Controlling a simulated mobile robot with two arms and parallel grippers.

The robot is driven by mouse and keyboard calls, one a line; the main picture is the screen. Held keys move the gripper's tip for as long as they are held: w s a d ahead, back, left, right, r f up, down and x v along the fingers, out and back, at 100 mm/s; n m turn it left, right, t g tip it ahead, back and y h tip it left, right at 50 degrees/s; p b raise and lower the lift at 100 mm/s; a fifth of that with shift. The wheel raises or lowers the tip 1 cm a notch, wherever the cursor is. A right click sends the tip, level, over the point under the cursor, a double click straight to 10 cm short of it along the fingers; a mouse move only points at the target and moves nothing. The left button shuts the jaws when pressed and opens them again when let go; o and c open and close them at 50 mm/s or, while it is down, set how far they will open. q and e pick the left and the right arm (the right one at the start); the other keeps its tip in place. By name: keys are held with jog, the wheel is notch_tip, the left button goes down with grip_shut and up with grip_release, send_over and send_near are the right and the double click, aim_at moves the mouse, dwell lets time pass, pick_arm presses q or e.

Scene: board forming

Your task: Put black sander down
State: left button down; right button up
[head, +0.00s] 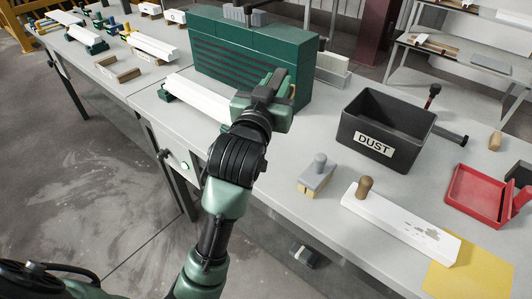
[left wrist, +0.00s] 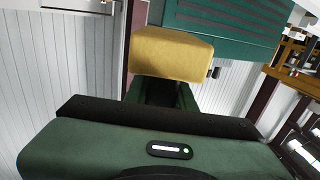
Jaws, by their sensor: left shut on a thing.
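My left gripper (head: 268,88) is above the bench beside the green ribbed box, over the right end of a long white board (head: 200,97). It is shut on the sander. In the left wrist view the sander (left wrist: 172,52) shows as a yellow, rounded block face beyond the gripper's dark fingers (left wrist: 160,92); its black part cannot be told apart from the dark fingers. In the head view the hand mostly hides it. Whether it touches anything below cannot be told. My right gripper is not in view.
A dark bin (head: 362,160) marked DUST stands right of the hand. A grey sander with a yellow base (head: 315,178) stands on the grey bench (head: 285,160). A white plank (head: 400,222), yellow sheet (head: 472,275) and red dustpan (head: 475,195) lie further right. The green box (head: 230,65) blocks the back.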

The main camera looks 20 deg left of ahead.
pick_arm(q)
notch_tip(320, 180, down, 16)
jog(key=shift+f+b, duration=0.1)
jog(key=shift+b, duration=0.85)
jog(key=shift+f, duration=0.4)
jog(key=shift+f, duration=0.2)
jog(key=c, duration=1.2)
grip_release()
jog(key=shift+o, duration=0.2)
jog(key=shift+r, duration=0.15)
